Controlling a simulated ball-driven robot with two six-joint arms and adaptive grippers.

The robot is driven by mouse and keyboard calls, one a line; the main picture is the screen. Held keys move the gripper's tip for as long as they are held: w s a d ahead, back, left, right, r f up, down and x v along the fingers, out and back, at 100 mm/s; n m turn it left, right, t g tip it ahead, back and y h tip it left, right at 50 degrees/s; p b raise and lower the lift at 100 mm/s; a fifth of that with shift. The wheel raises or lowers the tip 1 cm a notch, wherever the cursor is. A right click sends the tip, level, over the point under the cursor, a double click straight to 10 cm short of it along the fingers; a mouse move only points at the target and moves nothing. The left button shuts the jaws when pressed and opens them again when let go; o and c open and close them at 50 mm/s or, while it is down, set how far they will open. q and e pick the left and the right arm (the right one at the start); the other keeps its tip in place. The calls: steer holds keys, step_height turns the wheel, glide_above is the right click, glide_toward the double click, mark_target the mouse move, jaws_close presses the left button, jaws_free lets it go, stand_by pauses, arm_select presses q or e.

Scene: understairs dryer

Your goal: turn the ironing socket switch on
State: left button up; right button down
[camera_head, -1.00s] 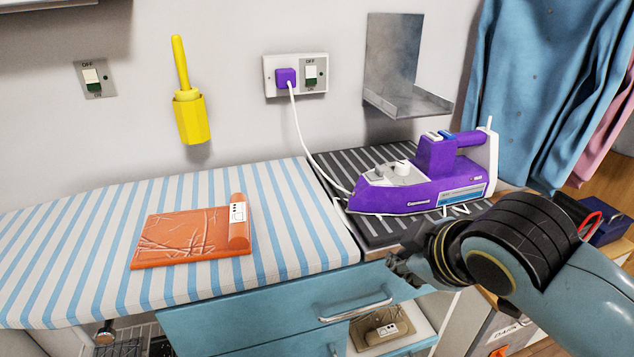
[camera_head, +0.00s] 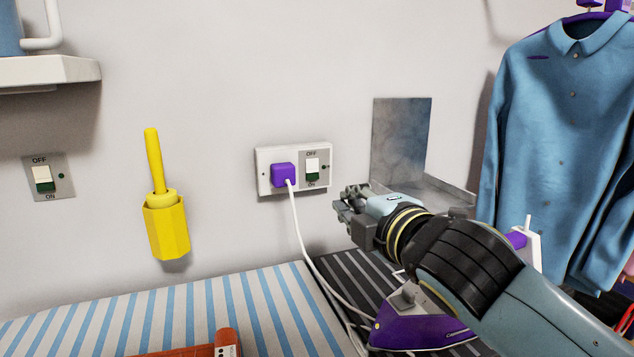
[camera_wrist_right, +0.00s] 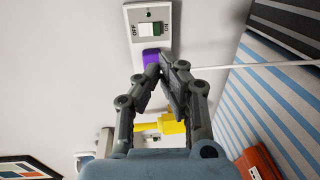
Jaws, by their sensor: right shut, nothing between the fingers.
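The ironing socket (camera_head: 293,152) is a white double plate on the wall, also in the right wrist view (camera_wrist_right: 166,14). A purple plug (camera_head: 283,175) with a white cord fills its left half. Its switch (camera_head: 312,168) is a white rocker with a dark green lower part, between OFF above and ON below; it shows in the right wrist view too (camera_wrist_right: 147,29). My right gripper (camera_head: 342,210) is shut and empty, below and right of the socket, apart from the switch. In the right wrist view its fingertips (camera_wrist_right: 165,68) overlap the purple plug. My left gripper is out of view.
A second OFF/ON switch (camera_head: 43,178) is at the left, beside a yellow holder (camera_head: 166,225). A metal shelf (camera_head: 402,140) is right of the socket. The purple iron (camera_head: 420,330) is partly behind my right arm. The striped board (camera_head: 250,305) lies below.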

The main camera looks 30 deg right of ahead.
glide_toward(312, 179)
steer(key=x, duration=0.6)
steer(key=shift+w+d+f, duration=0.15)
steer(key=shift+w+d, duration=0.05)
steer(key=shift+w, duration=0.1)
steer(key=shift+w+d, duration=0.1)
steer(key=shift+w, duration=0.2)
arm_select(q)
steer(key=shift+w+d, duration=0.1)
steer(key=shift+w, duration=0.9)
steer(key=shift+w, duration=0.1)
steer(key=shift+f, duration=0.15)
arm_select(e)
steer(key=shift+f, duration=0.1)
